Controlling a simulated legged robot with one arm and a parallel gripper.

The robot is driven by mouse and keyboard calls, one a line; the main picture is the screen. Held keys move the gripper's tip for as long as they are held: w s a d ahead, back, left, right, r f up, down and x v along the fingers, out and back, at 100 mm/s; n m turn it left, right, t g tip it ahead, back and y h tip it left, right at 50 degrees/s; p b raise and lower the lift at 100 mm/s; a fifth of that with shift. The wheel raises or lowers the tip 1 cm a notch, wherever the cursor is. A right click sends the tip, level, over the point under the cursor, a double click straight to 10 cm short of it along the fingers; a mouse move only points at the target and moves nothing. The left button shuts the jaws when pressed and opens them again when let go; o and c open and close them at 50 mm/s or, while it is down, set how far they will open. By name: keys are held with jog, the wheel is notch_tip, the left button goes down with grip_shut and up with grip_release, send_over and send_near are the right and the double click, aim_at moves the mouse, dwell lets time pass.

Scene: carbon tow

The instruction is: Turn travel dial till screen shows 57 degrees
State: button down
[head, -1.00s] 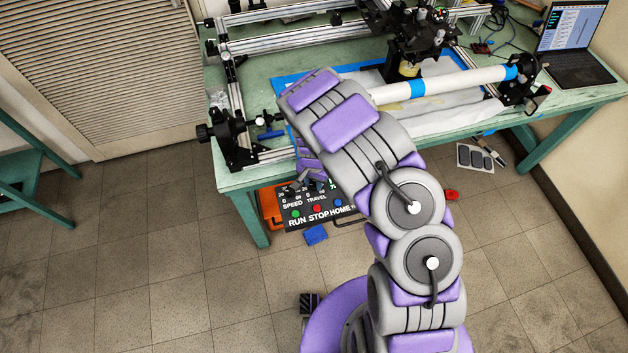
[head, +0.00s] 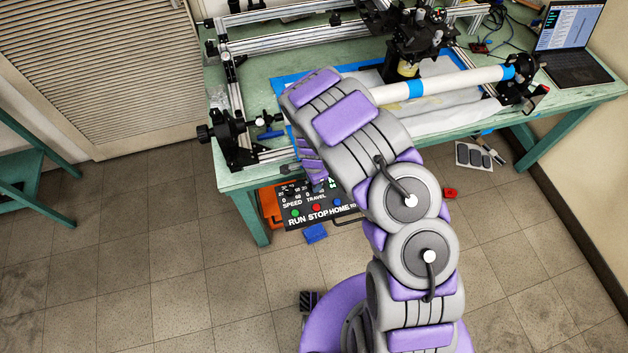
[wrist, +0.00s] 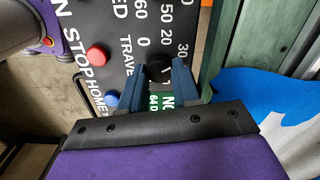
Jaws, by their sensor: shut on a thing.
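The black travel dial (wrist: 158,64) is on the dark control panel (head: 352,209), beside the word TRAVEL and printed scale numbers. My gripper (wrist: 161,74) is shut on the dial, with one blue finger on each side of it. In the head view my gripper (head: 319,183) reaches down over the panel's upper edge, and the dial is hidden there. The green screen (wrist: 170,103) is partly covered by my gripper in the wrist view. I can read "64 D" and the start of "NO" on it; the rest is hidden.
The red STOP button (wrist: 96,56) and blue HOME button (wrist: 112,98) sit left of my gripper in the wrist view. The green RUN button (head: 296,213) shows in the head view. The green workbench (head: 232,178) overhangs the panel's far side. Tiled floor in front is mostly clear.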

jog(key=shift+m, duration=0.5)
jog(key=c, duration=0.8)
grip_release()
jog(key=shift+r, duration=0.1)
notch_tip(320, 180, up, 17)
jog(key=p, duration=0.2)
jog(key=shift+w+a+p, duration=0.1)
jog(key=shift+p, duration=0.2)
